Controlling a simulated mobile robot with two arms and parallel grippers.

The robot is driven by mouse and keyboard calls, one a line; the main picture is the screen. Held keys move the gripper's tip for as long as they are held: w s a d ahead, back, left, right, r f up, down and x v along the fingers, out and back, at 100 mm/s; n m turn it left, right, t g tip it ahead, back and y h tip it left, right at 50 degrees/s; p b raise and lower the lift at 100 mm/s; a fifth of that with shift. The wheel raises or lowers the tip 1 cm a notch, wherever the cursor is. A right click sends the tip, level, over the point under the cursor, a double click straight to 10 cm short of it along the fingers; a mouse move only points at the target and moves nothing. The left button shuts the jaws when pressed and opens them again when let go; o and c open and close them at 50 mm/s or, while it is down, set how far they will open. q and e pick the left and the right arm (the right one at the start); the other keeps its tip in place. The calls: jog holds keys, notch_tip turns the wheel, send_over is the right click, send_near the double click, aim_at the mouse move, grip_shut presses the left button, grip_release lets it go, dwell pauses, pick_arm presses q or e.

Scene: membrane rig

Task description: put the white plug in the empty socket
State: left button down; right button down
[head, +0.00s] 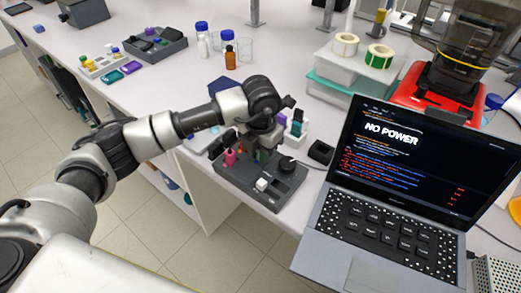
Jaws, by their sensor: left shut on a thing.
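A dark grey rig box (285,201) stands at the table's front edge, left of the laptop. A small white block-shaped piece (262,184) sits on its top near the front; I cannot tell if it is a plug or a button. A pink plug (230,157) stands upright at the rig's left, and a black knob (287,164) is at its right. My left gripper (262,151) points down over the back of the rig. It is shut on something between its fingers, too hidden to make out. The empty socket cannot be made out. My right gripper is not in view.
An open laptop (385,222) reading "NO POWER" stands close on the right. A small rack (297,125) and a black block (321,152) are behind the rig. Bottles (230,57) and a grey tray (163,56) are farther back. The table between is mostly clear.

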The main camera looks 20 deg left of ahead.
pick_arm(q)
jog(key=c, duration=0.9)
grip_release()
notch_tip(320, 180, up, 11)
jog(key=shift+f+b, duration=0.15)
jog(key=shift+b, duration=0.7)
